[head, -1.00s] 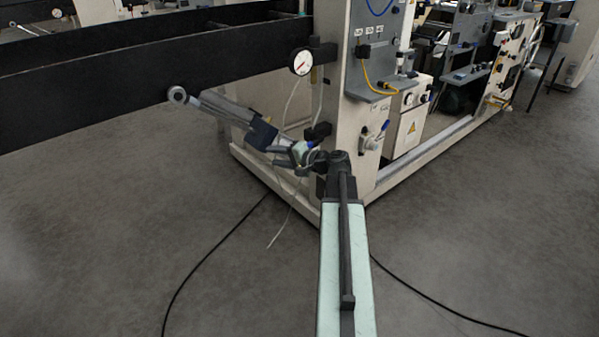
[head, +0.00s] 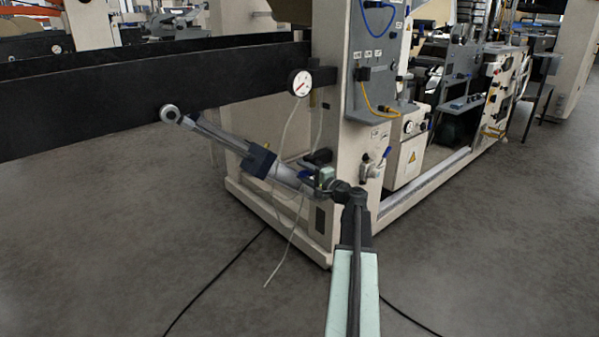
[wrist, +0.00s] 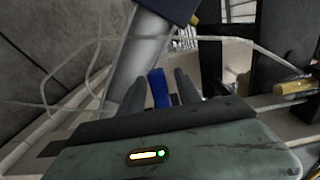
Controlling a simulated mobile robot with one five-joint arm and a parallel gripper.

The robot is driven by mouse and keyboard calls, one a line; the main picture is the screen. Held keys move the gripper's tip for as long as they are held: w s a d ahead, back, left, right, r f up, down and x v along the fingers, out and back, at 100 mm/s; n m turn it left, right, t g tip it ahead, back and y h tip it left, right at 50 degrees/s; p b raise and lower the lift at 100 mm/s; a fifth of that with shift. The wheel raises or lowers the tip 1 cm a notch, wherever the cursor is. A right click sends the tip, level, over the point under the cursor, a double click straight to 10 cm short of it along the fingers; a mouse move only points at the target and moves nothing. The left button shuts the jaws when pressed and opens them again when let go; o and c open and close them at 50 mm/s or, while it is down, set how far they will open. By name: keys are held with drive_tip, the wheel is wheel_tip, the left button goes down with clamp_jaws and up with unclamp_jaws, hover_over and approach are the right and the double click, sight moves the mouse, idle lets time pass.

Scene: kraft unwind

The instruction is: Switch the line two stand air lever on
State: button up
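My gripper (wrist: 160,85) is open. In the wrist view its two dark fingers stand on either side of a blue lever (wrist: 158,89), with a small gap visible on each side. In the head view my gripper (head: 311,176) is low at the near corner of the cream machine stand, where the same blue lever (head: 305,174) shows partly behind it. The valve body under that lever is mostly hidden. A second blue lever (head: 387,152) sits on a valve on the stand's right face, apart from my gripper. No label tells me which lever belongs to line two.
A grey cylinder (head: 225,142) slopes just left of my gripper. A round gauge (head: 300,84) hangs above, with thin pale hoses below it. A black beam (head: 150,105) runs left. The grey floor (head: 100,250) is open at the front, with black cables across it.

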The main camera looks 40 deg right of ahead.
drive_tip(key=shift+w, duration=1)
clamp_jaws()
idle(0.5)
